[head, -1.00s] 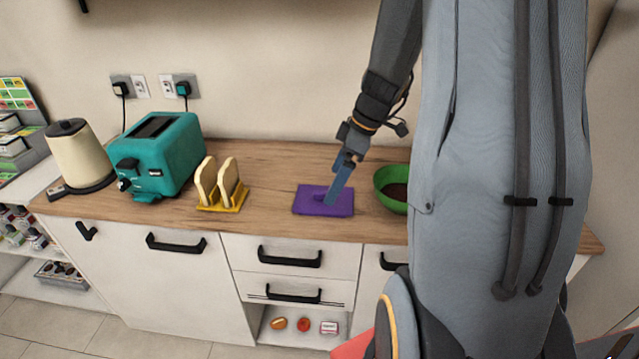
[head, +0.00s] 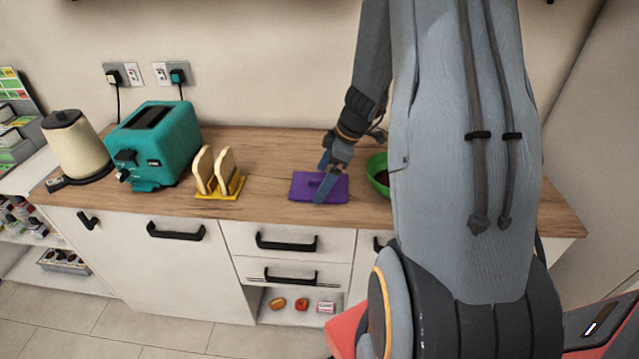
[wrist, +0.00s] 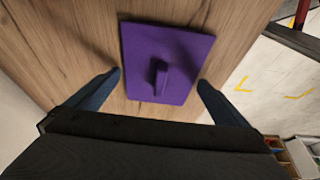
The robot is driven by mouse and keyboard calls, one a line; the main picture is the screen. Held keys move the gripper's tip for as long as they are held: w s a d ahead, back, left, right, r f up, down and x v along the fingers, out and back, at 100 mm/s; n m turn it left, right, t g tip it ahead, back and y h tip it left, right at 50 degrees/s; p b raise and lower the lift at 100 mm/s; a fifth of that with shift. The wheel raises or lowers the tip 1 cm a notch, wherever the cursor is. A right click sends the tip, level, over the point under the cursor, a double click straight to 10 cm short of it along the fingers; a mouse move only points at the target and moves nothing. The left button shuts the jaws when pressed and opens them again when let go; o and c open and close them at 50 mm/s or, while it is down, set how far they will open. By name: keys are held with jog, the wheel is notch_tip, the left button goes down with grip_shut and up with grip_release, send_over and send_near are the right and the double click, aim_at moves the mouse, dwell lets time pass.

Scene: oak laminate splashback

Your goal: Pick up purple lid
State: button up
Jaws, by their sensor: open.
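The purple lid (head: 303,190) lies flat on the wooden counter, left of the green bowl. In the wrist view the lid (wrist: 180,55) is a rectangle with a raised handle (wrist: 159,78) at its middle. My gripper (head: 324,176) is over the lid in the head view, with its blue fingers pointing down. In the wrist view my gripper (wrist: 160,83) is open, with one finger on each side of the handle and nothing held. The fingers are apart from the handle. The exact height of the fingertips over the counter is hard to tell.
A green bowl (head: 377,170) with dark contents stands just right of the lid, partly hidden by my arm. A yellow toast rack (head: 222,189) with bread, a teal toaster (head: 155,150) and a cream kettle (head: 78,150) stand to the left. The counter (head: 265,160) is clear around the lid's left side.

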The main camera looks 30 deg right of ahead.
jog(key=shift+a+f, duration=0.1)
jog(key=shift+f, duration=0.1)
jog(key=shift+c, duration=0.4)
jog(key=c, duration=0.7)
jog(key=shift+o, duration=0.2)
jog(key=shift+r, duration=0.1)
